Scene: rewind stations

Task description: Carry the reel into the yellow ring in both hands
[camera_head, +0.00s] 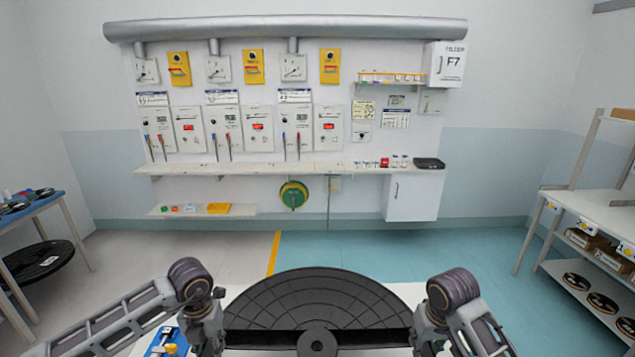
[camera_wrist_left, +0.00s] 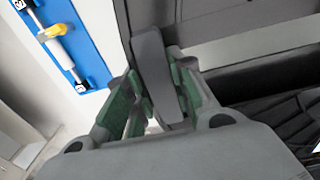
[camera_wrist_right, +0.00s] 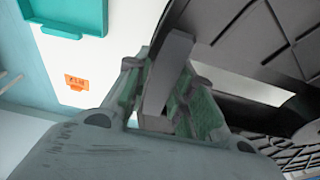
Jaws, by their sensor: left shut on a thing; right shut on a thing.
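The large black reel (camera_head: 318,290) is at the bottom middle of the head view, between my two arms, with a round hub at its near side. My left gripper (camera_head: 216,328) is at its left side and my right gripper (camera_head: 424,328) at its right side. In the left wrist view, my left gripper (camera_wrist_left: 155,90) is shut on a grey upright piece of the reel (camera_wrist_left: 225,15). In the right wrist view, my right gripper (camera_wrist_right: 165,90) is shut on a similar piece of the reel (camera_wrist_right: 245,35). No yellow ring shows in any view.
A pale surface (camera_head: 240,290) lies under the reel, with a blue tray (camera_head: 165,342) at left. A blue-topped table (camera_head: 30,203) stands left, with a black reel (camera_head: 40,262) beneath. A shelf rack (camera_head: 590,210) stands right. Open floor (camera_head: 400,250) lies ahead, below the wall panel.

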